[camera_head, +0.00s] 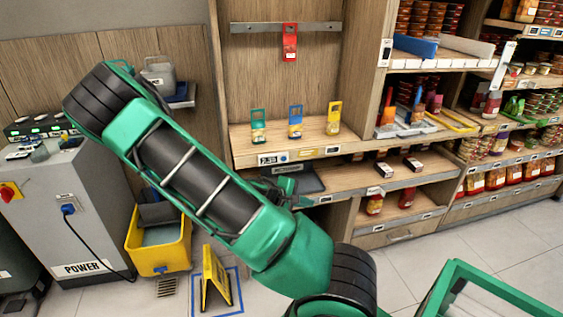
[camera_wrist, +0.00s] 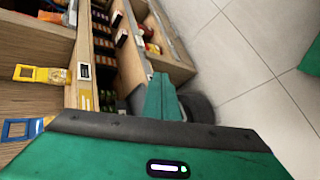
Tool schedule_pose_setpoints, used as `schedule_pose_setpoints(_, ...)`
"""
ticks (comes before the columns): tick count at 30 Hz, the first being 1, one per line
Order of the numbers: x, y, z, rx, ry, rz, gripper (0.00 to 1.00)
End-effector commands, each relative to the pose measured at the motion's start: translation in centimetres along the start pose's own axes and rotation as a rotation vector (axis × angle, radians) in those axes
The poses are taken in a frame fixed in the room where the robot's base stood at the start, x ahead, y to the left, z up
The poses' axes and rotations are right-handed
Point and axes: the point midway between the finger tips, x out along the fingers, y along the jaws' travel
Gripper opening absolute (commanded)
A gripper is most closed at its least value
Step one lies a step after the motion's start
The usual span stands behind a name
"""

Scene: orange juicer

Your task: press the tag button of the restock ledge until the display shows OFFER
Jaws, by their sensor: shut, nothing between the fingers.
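The restock ledge (camera_head: 300,137) is a wooden shelf with three hang-tab packs on it: green (camera_head: 258,126), blue (camera_head: 295,122) and yellow (camera_head: 334,118). On its front edge, at the left, the tag display (camera_head: 268,159) appears to read 2.35. A small blue button (camera_head: 284,157) sits just right of the display. My gripper (camera_head: 287,186) is below the ledge's front edge, under the button and apart from it, partly hidden by my arm. In the wrist view my gripper's green fingers (camera_wrist: 160,95) are together and empty. The display and button do not show there.
A dark tray (camera_head: 308,179) lies on the lower shelf near my gripper. A red tag (camera_head: 289,42) hangs on the rail above. The yellow bin (camera_head: 160,245) and yellow floor sign (camera_head: 215,278) stand at the left. Stocked shelves (camera_head: 430,90) fill the right.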

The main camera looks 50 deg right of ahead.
Motion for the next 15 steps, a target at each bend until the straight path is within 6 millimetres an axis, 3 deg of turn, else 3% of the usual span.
schedule_pose_setpoints(6, 0.3, 3.1, -3.2, -0.181, 0.072, 0.242, 0.00)
schedule_pose_setpoints(15, -1.3, 5.9, -7.3, -0.361, 0.159, 0.471, 0.00)
